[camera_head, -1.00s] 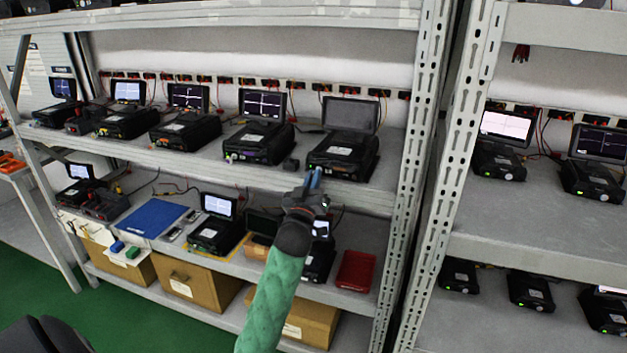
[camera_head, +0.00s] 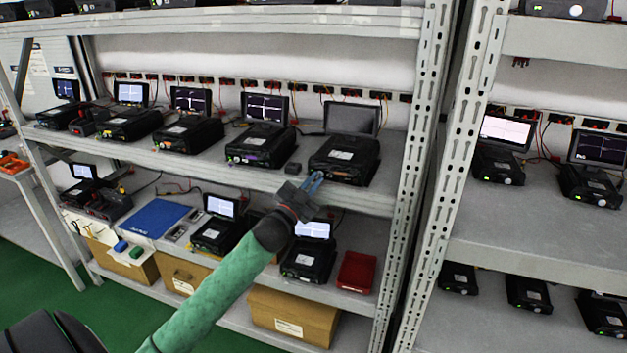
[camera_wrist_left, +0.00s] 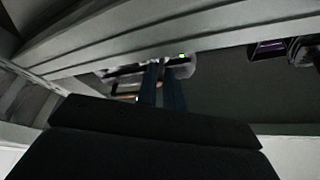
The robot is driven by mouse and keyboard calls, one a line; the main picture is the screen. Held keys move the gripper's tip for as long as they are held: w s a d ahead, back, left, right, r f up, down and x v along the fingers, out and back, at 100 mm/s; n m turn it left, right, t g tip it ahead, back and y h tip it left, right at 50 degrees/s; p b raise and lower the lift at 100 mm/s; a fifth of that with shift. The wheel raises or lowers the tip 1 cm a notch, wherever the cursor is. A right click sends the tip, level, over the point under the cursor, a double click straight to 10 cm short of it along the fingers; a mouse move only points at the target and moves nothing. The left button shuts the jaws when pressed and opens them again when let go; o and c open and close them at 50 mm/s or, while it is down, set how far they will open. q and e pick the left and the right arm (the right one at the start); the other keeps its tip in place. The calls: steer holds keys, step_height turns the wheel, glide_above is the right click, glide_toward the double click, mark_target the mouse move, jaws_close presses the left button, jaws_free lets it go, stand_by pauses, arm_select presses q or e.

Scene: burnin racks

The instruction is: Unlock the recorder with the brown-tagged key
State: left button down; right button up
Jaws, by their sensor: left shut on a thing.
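A black recorder (camera_head: 343,155) with its lid up and a dark screen stands at the right end of the middle shelf. An orange strip shows low on its front. My left gripper (camera_head: 315,182) is at the shelf's front edge, just in front of and below this recorder. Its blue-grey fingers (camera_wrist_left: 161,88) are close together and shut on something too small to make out. I cannot pick out the brown-tagged key or its tag in either view. In the wrist view, the fingers point at a dark device front with a green light. My right gripper is not in view.
The middle shelf's edge (camera_head: 225,172) runs close to my left gripper. A slotted upright (camera_head: 412,150) stands to the right. Other recorders (camera_head: 260,140) line the shelf at left. Below are a recorder (camera_head: 309,260), a red tray (camera_head: 357,272) and a blue mat (camera_head: 152,219).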

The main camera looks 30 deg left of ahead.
arm_select(q)
steer(key=shift+m+g+h+p, duration=0.3)
steer(key=shift+m, duration=1.2)
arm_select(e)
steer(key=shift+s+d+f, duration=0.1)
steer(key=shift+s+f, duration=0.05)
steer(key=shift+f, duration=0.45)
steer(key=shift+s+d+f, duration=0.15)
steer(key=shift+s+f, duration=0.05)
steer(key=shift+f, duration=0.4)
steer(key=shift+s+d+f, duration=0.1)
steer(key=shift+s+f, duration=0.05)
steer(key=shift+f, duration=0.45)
arm_select(q)
steer(key=c, duration=1.9)
jaws_free()
steer(key=shift+s, duration=0.1)
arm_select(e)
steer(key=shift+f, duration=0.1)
